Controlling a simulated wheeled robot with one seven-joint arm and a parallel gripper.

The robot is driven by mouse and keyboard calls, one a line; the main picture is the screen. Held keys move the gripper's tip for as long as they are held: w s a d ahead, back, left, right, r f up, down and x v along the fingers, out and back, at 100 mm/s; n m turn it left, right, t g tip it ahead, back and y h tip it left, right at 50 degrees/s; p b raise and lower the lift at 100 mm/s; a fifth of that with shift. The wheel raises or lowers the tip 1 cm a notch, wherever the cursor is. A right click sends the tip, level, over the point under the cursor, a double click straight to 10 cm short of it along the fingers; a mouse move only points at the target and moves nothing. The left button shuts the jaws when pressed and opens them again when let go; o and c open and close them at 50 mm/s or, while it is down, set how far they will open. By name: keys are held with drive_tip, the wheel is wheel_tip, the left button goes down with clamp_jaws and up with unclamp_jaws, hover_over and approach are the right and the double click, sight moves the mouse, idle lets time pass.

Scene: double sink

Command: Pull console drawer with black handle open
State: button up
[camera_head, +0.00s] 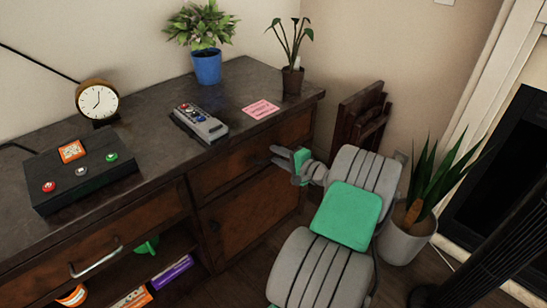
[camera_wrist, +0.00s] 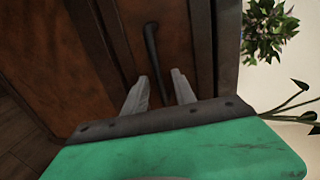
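The console drawer with the black handle is the upper right drawer (camera_head: 232,168) of the dark wooden console. It appears shut, its front in line with the console. In the wrist view its black bar handle (camera_wrist: 151,45) shows on the brown drawer front. My gripper (camera_head: 278,157) is at the drawer front. In the wrist view my gripper (camera_wrist: 160,86) has its two grey fingers spread, with the handle's end lying between the fingertips. Whether they touch it I cannot tell. In the head view the handle is not clearly visible by the gripper.
A silver handle (camera_head: 95,262) marks another drawer at left. A cabinet door (camera_head: 250,215) is below the black-handled drawer. A clock (camera_head: 97,100), button box (camera_head: 80,170), remote (camera_head: 199,122) and plants stand on top. A potted plant (camera_head: 408,235) is on the floor at right.

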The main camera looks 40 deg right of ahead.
drive_tip(key=shift+x, duration=1.05)
drive_tip(key=shift+s, duration=0.1)
clamp_jaws()
drive_tip(key=shift+d+r, duration=0.1)
drive_tip(key=shift+d, duration=0.05)
idle(0.4)
